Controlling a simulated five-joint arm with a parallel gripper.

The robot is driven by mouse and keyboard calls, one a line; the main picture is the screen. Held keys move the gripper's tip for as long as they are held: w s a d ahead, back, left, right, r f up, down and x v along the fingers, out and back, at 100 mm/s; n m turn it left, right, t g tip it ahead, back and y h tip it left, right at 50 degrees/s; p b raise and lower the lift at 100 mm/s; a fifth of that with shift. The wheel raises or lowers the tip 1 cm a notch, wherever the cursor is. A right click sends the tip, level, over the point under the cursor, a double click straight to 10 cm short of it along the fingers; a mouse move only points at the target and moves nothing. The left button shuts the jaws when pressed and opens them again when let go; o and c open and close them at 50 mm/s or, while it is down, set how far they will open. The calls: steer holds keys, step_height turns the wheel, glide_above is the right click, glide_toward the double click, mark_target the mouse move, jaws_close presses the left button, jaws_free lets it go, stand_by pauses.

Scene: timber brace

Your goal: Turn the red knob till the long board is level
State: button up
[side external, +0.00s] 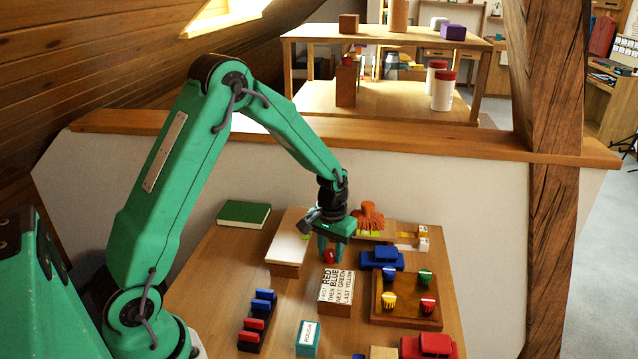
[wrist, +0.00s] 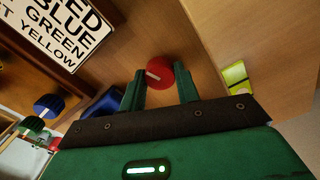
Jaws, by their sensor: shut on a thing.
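The red knob (wrist: 160,73) is round with a pale line across it. It shows between my gripper's fingers (wrist: 160,92) in the wrist view. In the side view my gripper (side external: 329,252) points down, shut on the knob (side external: 329,257), which is partly hidden by the fingers. A pale wooden board (side external: 402,238) lies behind and right of the gripper, partly covered by an orange octopus-like figure (side external: 368,216). A yellow-green vial (wrist: 236,76) shows right of the gripper in the wrist view. I cannot tell from these frames whether the board is level.
A white-topped wooden block (side external: 288,245) stands left of the gripper. A lettered sign block (side external: 336,291) is in front. A blue toy car (side external: 382,258) and a panel of coloured knobs (side external: 405,312) are to the right. A green book (side external: 244,214) lies at back left.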

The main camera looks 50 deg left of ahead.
mark_target(331, 252)
steer(key=o, duration=1)
steer(key=shift+c, duration=0.2)
steer(key=shift+r, duration=3.9)
steer(key=shift+r, duration=0.1)
